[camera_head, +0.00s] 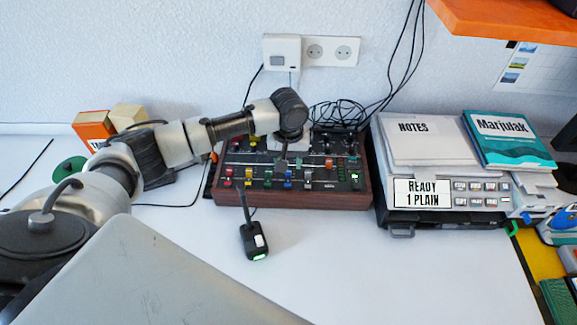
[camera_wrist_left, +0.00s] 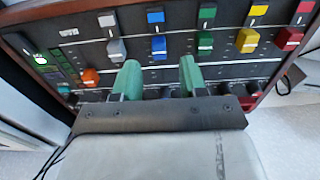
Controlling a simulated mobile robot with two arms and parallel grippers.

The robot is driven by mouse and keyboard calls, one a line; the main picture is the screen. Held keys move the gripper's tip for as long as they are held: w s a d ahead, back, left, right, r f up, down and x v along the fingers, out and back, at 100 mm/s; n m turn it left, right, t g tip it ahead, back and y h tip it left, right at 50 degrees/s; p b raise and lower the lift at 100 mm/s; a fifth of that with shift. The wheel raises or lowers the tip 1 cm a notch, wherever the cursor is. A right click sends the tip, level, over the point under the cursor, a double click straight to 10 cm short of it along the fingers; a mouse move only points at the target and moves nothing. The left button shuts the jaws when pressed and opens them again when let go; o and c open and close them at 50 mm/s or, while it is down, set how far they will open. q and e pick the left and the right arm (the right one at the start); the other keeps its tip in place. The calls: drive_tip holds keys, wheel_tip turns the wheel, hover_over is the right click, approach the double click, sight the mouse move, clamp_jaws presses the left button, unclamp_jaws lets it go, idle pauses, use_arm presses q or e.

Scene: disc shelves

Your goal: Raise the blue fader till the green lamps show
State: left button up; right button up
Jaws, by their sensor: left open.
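The mixer (camera_head: 300,199), a black panel in a brown wooden case, stands at the back of the white table. Its front row has red, yellow, green, blue and grey caps. The blue fader cap (camera_wrist_left: 158,45) shows in the left wrist view, with another blue cap (camera_wrist_left: 155,16) nearer the case edge. My left gripper (camera_wrist_left: 160,70) is open, its two green fingers apart, with the blue fader cap just beyond and between the tips; I see no contact. Its fingers are too small to judge in the head view.
An orange cap (camera_wrist_left: 90,77) sits close to one finger. A black device (camera_head: 254,240) with a green light lies in front of the mixer. A machine bearing notes (camera_head: 415,138) stands right of it. Cables (camera_head: 340,114) lie behind.

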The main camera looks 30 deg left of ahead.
sight(288, 173)
use_arm(q)
drive_tip(key=shift+f, duration=1.75)
clamp_jaws()
